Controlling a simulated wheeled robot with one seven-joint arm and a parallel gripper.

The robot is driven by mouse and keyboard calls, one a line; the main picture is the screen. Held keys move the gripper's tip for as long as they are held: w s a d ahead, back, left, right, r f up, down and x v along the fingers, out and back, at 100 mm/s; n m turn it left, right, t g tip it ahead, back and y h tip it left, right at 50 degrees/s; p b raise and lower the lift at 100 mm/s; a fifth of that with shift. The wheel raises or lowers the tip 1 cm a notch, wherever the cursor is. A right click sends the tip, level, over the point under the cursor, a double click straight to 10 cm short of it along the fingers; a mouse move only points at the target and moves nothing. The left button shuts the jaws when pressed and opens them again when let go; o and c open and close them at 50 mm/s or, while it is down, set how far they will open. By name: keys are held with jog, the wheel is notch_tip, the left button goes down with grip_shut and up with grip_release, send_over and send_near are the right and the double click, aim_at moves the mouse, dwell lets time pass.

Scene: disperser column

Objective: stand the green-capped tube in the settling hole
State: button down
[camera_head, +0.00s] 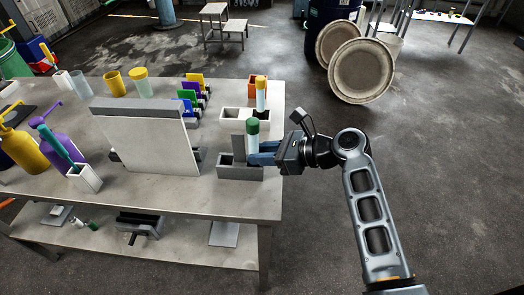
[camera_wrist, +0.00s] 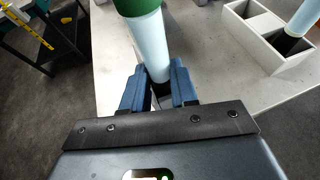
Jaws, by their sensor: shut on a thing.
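The green-capped tube (camera_head: 252,142) has a pale blue body and stands about upright at the table's right end. My gripper (camera_head: 256,158) reaches in from the right and is shut on its lower body. In the wrist view the tube (camera_wrist: 149,45) rises between the blue fingers (camera_wrist: 158,88), green cap at the top edge. A grey stepped block (camera_head: 238,173) with dark square holes is right below and around the tube in the head view. The tube's lower end is hidden by the fingers, so I cannot tell whether it is inside a hole.
A white holed block (camera_head: 233,114) behind holds a yellow-capped tube (camera_head: 261,95); it also shows in the wrist view (camera_wrist: 262,40). A large upright panel (camera_head: 148,135) stands left of the grey block. Bottles, cups and coloured racks fill the table's left and back.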

jog(key=shift+f, duration=0.7)
jog(key=c, duration=0.8)
grip_release()
jog(key=shift+f, duration=0.1)
jog(key=shift+d, duration=0.15)
jog(key=b+v, duration=0.1)
jog(key=v, duration=0.6)
jog(key=shift+s+d+r, duration=0.2)
jog(key=shift+r, duration=0.05)
jog(key=shift+d, duration=0.1)
